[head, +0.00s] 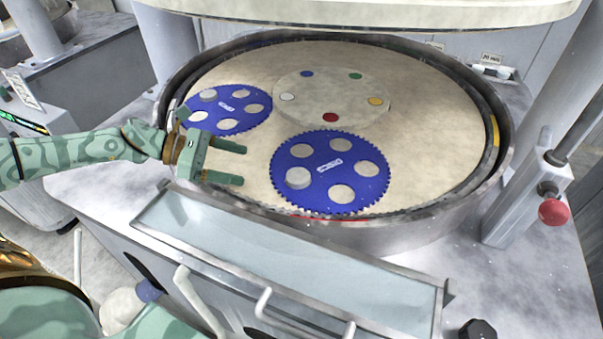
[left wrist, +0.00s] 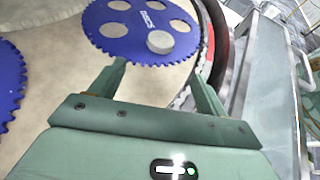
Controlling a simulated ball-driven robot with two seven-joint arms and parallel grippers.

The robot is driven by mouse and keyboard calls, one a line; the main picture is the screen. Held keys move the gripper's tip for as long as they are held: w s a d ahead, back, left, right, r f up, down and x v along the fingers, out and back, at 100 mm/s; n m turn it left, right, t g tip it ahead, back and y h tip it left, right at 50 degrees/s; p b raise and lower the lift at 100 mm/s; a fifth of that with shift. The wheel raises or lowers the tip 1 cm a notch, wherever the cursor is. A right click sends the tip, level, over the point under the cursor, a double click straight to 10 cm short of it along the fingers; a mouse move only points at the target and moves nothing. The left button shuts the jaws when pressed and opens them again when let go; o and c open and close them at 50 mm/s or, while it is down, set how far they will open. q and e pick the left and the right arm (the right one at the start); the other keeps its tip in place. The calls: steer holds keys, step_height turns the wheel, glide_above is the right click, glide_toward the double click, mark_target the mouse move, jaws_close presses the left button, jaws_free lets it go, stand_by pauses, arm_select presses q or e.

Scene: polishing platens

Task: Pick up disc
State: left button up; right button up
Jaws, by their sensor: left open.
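A pale grey disc (head: 298,178) sits at the left-hand hole of the near blue toothed carrier (head: 331,148). In the left wrist view the disc (left wrist: 160,42) shows just beyond the fingertips, near the carrier's edge. In the left wrist view the open fingers (left wrist: 160,72) spread to either side below the disc. My right gripper is not in view.
The carriers lie on a round beige platen (head: 430,130) inside a raised metal rim (head: 500,165). A pale round plate with coloured dots (head: 331,95) lies mid-platen. A glass-topped tray (head: 290,262) runs along the front. A red knob (head: 554,211) stands at right.

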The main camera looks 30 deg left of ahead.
mark_target(286, 177)
arm_select(q)
steer(key=p+x, duration=0.1)
steer(key=x, duration=0.6)
steer(key=shift+w+r, duration=0.1)
steer(key=shift+r, duration=0.05)
steer(key=shift+d, duration=0.2)
steer(key=p+x, duration=0.1)
steer(key=x, duration=0.4)
steer(key=shift+d, duration=0.15)
steer(key=shift+f, duration=0.3)
steer(key=c, duration=1.1)
